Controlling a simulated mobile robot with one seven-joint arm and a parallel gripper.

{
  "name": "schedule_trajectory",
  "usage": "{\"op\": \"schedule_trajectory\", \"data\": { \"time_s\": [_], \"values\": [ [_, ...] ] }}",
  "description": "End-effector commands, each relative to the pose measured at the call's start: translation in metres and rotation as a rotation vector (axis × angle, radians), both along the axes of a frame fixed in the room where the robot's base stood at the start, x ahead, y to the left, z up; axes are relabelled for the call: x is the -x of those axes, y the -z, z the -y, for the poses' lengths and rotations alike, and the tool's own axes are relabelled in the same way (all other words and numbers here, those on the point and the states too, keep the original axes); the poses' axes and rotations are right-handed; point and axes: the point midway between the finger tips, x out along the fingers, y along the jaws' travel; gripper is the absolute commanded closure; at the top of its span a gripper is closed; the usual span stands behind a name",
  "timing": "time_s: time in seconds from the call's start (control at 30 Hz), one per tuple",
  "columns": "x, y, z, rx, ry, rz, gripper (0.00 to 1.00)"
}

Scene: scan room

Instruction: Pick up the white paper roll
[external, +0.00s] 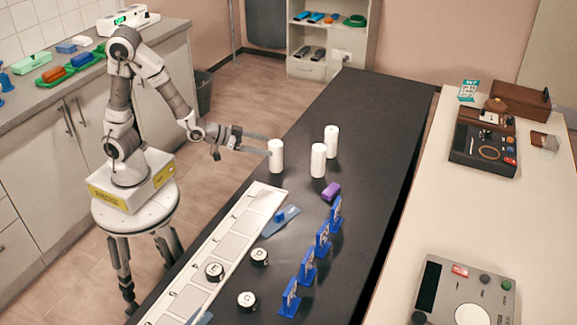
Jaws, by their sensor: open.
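Three upright white paper rolls stand on the black table (385,110). The leftmost white roll (277,158) is near the table's left edge, with a second roll (318,160) to its right and a third roll (331,140) behind. My gripper (266,145) reaches in from the left with its jaws open, its long fingers level with the upper part of the leftmost roll. The fingertips overlap or nearly meet that roll in the picture. I cannot tell whether they touch it or straddle it.
A white strip with grey squares (231,246) runs along the left edge. The table's far end is clear.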

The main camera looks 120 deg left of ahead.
Motion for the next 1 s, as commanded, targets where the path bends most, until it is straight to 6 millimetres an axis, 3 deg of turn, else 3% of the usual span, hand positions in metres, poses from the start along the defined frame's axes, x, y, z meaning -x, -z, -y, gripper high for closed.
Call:
{"op": "schedule_trajectory", "data": {
  "time_s": [0.37, 0.63, 0.93, 1.0],
  "values": [
    [-0.024, 0.015, -0.018, 0.001, 0.000, -0.001, 0.06],
    [-0.052, 0.030, -0.038, 0.000, 0.000, 0.000, 0.06],
    [-0.057, 0.031, -0.041, 0.002, 0.001, 0.000, 0.06],
    [-0.057, 0.031, -0.041, 0.002, 0.001, 0.000, 0.15]
  ]
}}
